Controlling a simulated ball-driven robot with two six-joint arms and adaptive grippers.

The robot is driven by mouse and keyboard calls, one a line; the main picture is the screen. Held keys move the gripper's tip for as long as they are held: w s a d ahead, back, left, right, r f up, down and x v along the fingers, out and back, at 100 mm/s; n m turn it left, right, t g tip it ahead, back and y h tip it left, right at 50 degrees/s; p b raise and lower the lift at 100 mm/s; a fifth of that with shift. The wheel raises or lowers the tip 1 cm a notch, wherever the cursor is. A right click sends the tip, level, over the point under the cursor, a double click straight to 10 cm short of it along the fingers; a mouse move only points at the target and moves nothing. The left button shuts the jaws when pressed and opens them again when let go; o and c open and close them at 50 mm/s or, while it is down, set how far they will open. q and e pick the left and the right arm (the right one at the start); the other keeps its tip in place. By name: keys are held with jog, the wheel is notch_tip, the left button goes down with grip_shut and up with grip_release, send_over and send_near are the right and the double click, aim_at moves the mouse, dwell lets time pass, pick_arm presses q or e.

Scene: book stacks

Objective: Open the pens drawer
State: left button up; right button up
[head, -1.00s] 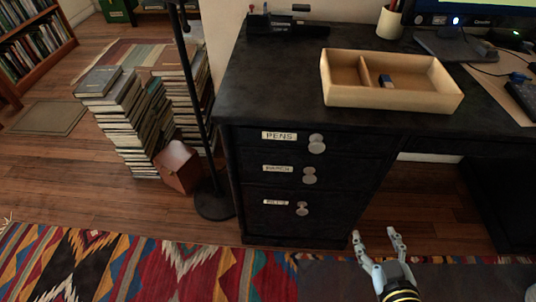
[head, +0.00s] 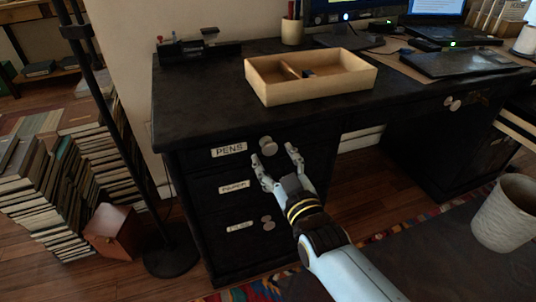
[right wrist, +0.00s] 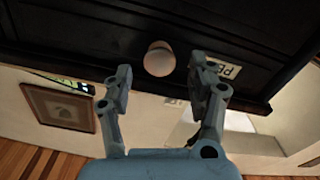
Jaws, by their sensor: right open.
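The pens drawer (head: 208,152) is the top drawer of the black desk and is closed, its front level with the drawers below. Its label reads PENS, and its round pale knob (head: 267,146) sits to the right of the label. My right gripper (head: 274,156) is open and empty in front of the desk, its fingertips close to the knob. In the right wrist view the knob (right wrist: 159,60) shows between and just beyond the two open fingers (right wrist: 161,80), with no visible contact. My left gripper is not in view.
Two lower drawers (head: 230,222) have similar labels and knobs. A wooden tray (head: 340,88) sits on the desk top (head: 215,75). A black lamp stand (head: 172,255) and stacked books (head: 40,165) stand left; a ribbed bin (head: 505,215) is at right.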

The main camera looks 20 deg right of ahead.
aim_at(270, 150)
jog(key=w+b, duration=0.1)
jog(key=w, duration=0.2)
jog(key=shift+w+f, duration=0.15)
jog(key=shift+w, duration=0.25)
jog(key=shift+w+b, duration=0.3)
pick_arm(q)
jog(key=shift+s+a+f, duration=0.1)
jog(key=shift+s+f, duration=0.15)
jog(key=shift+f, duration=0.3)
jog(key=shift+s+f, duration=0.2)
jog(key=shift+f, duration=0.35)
